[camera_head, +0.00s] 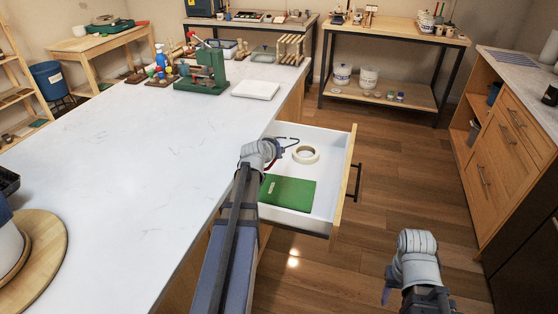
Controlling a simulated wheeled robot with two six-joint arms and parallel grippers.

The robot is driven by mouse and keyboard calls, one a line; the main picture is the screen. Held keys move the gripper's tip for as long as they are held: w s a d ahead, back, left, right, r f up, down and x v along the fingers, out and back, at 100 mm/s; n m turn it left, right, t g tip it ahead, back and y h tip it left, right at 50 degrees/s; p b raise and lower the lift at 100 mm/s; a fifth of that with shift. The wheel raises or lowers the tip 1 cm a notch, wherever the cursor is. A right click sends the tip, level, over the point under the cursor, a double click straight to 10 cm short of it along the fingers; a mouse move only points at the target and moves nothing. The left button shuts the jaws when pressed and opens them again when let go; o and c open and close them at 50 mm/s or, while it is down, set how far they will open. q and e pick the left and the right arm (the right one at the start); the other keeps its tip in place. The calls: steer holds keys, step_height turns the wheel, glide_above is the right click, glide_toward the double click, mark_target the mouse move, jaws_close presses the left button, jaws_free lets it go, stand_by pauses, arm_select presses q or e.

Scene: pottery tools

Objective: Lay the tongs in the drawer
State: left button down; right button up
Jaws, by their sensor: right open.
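The drawer (335,185) is pulled out from the counter and open. A thin dark curved thing (288,139), perhaps the tongs, shows at its back left, with a bit of red beside it. My left arm reaches over the drawer's left side. Its wrist hides most of my left gripper, so I cannot tell whether its jaws are open or whether it touches the dark thing. My right gripper (388,286) is open, low at the right over the floor, away from the drawer, and partly hidden by its wrist.
A tape roll (306,154) and a green flat item (288,192) lie in the drawer. The white counter (130,170) bears a green press (205,75), a white slab (255,90) and a round wooden board (45,240). Wooden floor is clear right of the drawer.

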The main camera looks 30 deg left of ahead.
arm_select(q)
steer(key=shift+f+b, duration=0.7)
steer(key=shift+f, duration=0.45)
arm_select(e)
steer(key=shift+f, duration=1.15)
steer(key=shift+f, duration=0.1)
arm_select(q)
steer(key=shift+f+b, duration=0.35)
steer(key=c, duration=1)
jaws_free()
arm_select(e)
steer(key=shift+f, duration=0.25)
arm_select(q)
steer(key=shift+r, duration=0.1)
steer(key=shift+r+p, duration=0.25)
steer(key=shift+p, duration=0.1)
steer(key=p+v, duration=0.6)
steer(key=v, duration=0.6)
steer(key=shift+p, duration=0.4)
arm_select(e)
step_height(320, 180, up, 7)
steer(key=shift+r, duration=0.2)
